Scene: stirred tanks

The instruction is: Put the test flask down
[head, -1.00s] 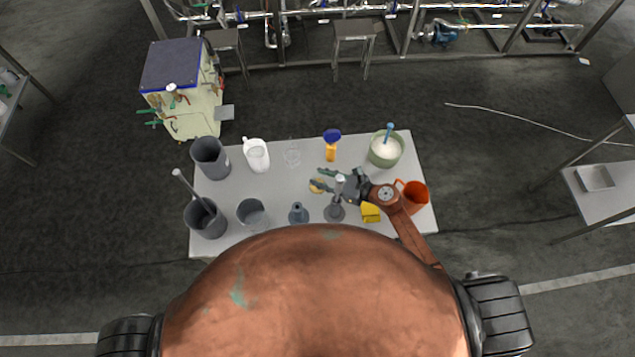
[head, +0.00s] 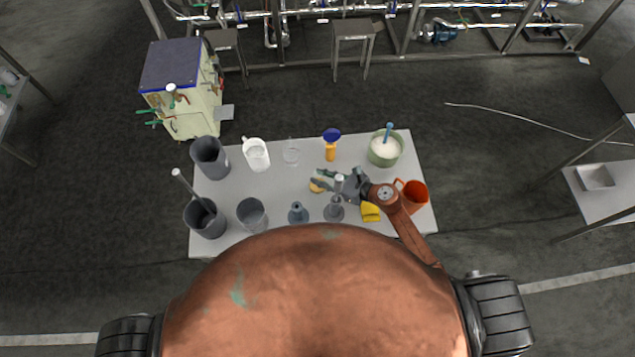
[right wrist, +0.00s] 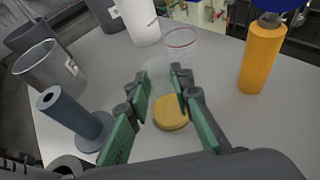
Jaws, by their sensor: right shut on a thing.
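The test flask (right wrist: 172,114) looks like a clear, pale vessel with yellow in its lower part. It is between the green-padded fingers of my right gripper (right wrist: 167,88) in the right wrist view. My right gripper is shut on it. In the head view my right gripper (head: 323,181) is over the middle of the grey table (head: 285,185), with the flask's yellow (head: 316,186) at its fingertips. The flask appears about upright and low over the table; I cannot tell whether its base touches. My left gripper is not in view.
An orange bottle with a blue top (head: 331,147) stands behind, beside a clear beaker (head: 291,152) and white jug (head: 257,155). A green bowl (head: 385,150) and orange mug (head: 413,195) are right. A blue-grey stand (head: 298,213) and yellow block (head: 370,212) are in front. Grey vessels (head: 207,222) stand left.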

